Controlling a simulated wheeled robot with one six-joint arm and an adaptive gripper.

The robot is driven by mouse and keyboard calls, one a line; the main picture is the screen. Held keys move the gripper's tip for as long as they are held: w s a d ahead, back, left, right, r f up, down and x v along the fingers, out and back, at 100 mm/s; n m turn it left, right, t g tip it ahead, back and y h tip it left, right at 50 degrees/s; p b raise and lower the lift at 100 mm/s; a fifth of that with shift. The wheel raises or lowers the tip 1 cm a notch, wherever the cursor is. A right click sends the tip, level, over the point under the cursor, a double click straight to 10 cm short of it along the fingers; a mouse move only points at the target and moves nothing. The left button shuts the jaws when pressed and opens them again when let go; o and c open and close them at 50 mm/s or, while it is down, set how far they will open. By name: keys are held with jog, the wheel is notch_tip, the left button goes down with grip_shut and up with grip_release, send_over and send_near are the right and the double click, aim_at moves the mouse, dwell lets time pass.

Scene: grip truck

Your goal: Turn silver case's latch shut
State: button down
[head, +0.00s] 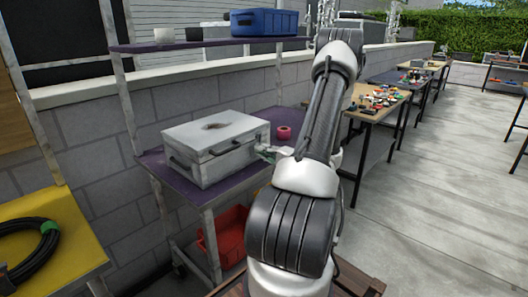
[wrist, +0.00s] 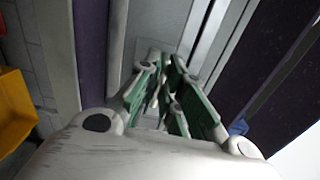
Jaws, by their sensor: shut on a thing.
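The silver case (head: 203,137) sits closed on the purple shelf of a metal cart in the head view. It has dark handles on its front and a brown patch on its lid. My gripper (head: 268,151) is at the case's right front edge, at the latch. In the wrist view, the green-padded fingers of my gripper (wrist: 170,90) are close together against the pale metal of the case (wrist: 155,25). They are shut on the latch, which is mostly hidden between them, so its angle cannot be told.
A pink-red roll (head: 283,132) lies on the purple shelf (head: 165,174) right of the case. A blue crate (head: 264,22) stands on the upper shelf. A red bin (head: 228,236) is below. A yellow table (head: 75,228) with a black coil is at left.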

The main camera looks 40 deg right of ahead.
jog(key=shift+f, duration=0.1)
dwell(0.4)
jog(key=c, duration=1.6)
grip_release()
jog(key=shift+o, duration=0.2)
jog(key=s, duration=1.2)
jog(key=shift+d, duration=0.45)
